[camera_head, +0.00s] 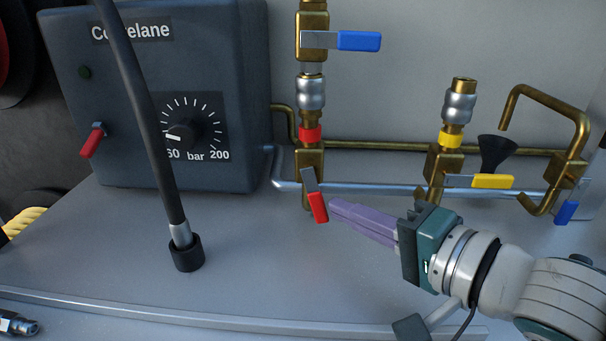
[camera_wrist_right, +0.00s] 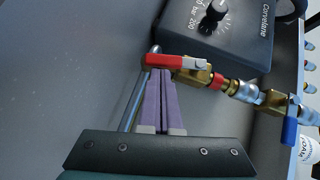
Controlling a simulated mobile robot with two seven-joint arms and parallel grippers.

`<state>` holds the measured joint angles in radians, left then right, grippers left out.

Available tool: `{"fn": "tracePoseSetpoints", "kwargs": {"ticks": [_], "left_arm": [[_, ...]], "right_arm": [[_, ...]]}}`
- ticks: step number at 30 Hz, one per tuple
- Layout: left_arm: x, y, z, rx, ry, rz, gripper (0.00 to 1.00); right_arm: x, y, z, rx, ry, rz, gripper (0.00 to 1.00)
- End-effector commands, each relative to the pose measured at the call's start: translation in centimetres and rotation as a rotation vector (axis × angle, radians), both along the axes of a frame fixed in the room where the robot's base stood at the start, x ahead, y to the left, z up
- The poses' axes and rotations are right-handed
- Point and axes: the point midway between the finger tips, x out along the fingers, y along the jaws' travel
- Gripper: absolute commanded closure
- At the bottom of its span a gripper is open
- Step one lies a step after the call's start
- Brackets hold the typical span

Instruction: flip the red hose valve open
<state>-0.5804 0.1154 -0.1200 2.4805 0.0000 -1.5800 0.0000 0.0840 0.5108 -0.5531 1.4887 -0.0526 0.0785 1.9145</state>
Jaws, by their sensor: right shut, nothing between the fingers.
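The red hose valve is a brass body (camera_head: 310,162) below a red ring on an upright brass pipe. Its lever has a red grip (camera_head: 318,208) that points down, tilted a little to the right. My right gripper (camera_head: 334,210) is shut and empty, its purple fingers pointing left with the tips just right of the red grip. In the right wrist view the red grip (camera_wrist_right: 163,61) lies across the picture just beyond the tips of the purple fingers (camera_wrist_right: 160,75). Whether they touch cannot be told. My left gripper is not in view.
A dark box with a dial (camera_head: 195,130) and a red switch (camera_head: 92,141) stands left. A black hose (camera_head: 150,110) hangs in front of it. A blue-handled valve (camera_head: 358,41) sits above; a yellow-handled valve (camera_head: 492,181) and black funnel (camera_head: 497,150) are right.

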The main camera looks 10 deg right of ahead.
Motion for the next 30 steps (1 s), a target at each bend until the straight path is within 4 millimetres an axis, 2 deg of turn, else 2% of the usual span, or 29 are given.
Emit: {"fn": "tracePoseSetpoints", "kwargs": {"ticks": [4, 9, 13, 30], "left_arm": [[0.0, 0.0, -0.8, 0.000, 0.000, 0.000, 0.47], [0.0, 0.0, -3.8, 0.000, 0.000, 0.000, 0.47], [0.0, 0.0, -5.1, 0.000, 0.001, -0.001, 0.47], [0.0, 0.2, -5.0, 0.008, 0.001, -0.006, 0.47]], "right_arm": [[0.0, 0.1, -0.6, 0.025, -0.006, 0.001, 1.00], [0.2, 0.8, -1.9, 0.172, -0.049, 0.000, 1.00], [0.4, 1.2, -1.8, 0.258, -0.076, 0.000, 1.00], [0.4, 1.3, -1.3, 0.290, -0.084, 0.000, 1.00]]}}
